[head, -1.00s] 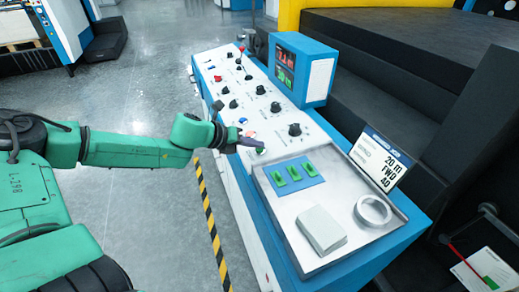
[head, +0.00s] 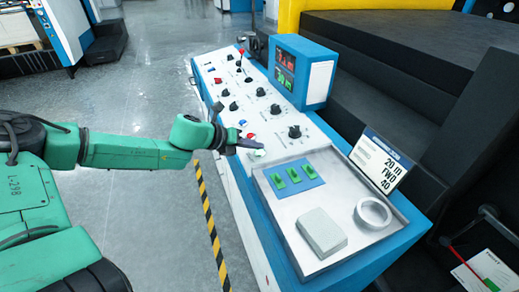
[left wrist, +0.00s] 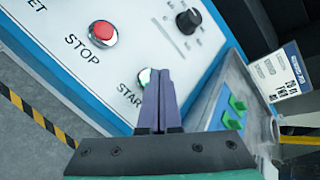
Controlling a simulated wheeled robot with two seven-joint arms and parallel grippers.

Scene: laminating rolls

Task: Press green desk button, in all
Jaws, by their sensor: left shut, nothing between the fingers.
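The green START button (left wrist: 146,77) shows in the left wrist view, partly hidden behind my left fingers, with the label START beside it. In the head view the button is mostly hidden under the fingertips. My left gripper (head: 260,146) is shut and empty, its fingertips over the button's place on the sloped console (head: 262,118). In the left wrist view the closed fingers (left wrist: 160,76) reach the button's right edge; I cannot tell if they touch it. My right gripper is not in view.
A red STOP button (left wrist: 103,33) and a black knob (left wrist: 188,20) are near the fingers. A blue plate with three green switches (head: 294,174), a grey block (head: 321,231) and a tape ring (head: 373,212) are on the tray. A display box (head: 303,70) stands behind.

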